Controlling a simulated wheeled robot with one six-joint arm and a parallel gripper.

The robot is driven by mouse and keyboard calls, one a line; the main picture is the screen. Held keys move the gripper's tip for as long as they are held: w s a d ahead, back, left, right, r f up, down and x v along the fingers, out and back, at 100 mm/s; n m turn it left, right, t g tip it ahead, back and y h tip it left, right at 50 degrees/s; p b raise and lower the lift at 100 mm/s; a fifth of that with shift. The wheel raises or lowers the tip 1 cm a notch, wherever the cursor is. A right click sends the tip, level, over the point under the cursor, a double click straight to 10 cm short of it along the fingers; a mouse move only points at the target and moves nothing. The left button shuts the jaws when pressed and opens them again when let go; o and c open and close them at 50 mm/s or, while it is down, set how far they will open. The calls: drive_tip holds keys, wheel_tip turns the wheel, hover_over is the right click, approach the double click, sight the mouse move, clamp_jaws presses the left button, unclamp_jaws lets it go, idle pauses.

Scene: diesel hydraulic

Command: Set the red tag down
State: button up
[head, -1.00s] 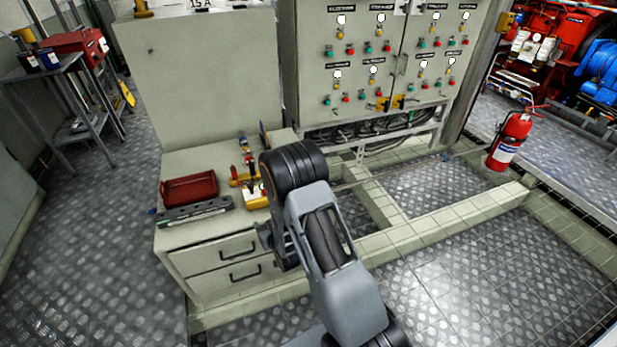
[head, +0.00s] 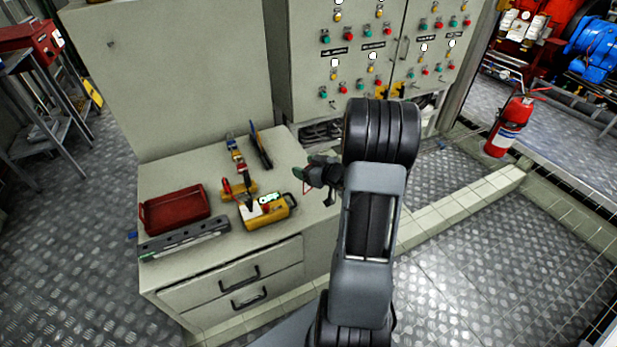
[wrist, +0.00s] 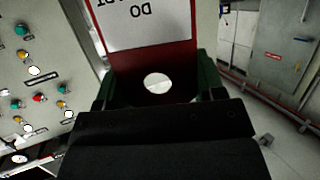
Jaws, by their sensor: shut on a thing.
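The red tag (wrist: 150,55) fills the upper middle of the wrist view. It has a round hole at its near end and a white label with dark letters, partly cut off by the frame. My gripper (wrist: 157,82) is shut on the tag's holed end, with a dark green finger on each side. In the head view my gripper (head: 314,177) points left, near the right edge of the cabinet top (head: 182,165). There the tag is small and mostly hard to make out. I cannot tell its height above the top.
On the cabinet top are a red tray (head: 175,211), a grey metal bar (head: 185,240), a yellow device (head: 270,216) and a blue-handled tool (head: 260,146). A control panel (head: 350,60) rises behind. A fire extinguisher (head: 510,125) stands at right.

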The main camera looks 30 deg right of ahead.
drive_tip(key=w+d+f+b, duration=0.4)
drive_tip(key=w+d+f, duration=0.2)
drive_tip(key=f, duration=0.5)
drive_tip(key=shift+w+d+f, duration=0.25)
drive_tip(key=shift+w+d, duration=0.15)
drive_tip(key=shift+w, duration=0.5)
drive_tip(key=shift+f+b, duration=0.2)
drive_tip(key=shift+b, duration=0.1)
drive_tip(key=o, duration=1)
drive_tip(key=shift+c, duration=0.2)
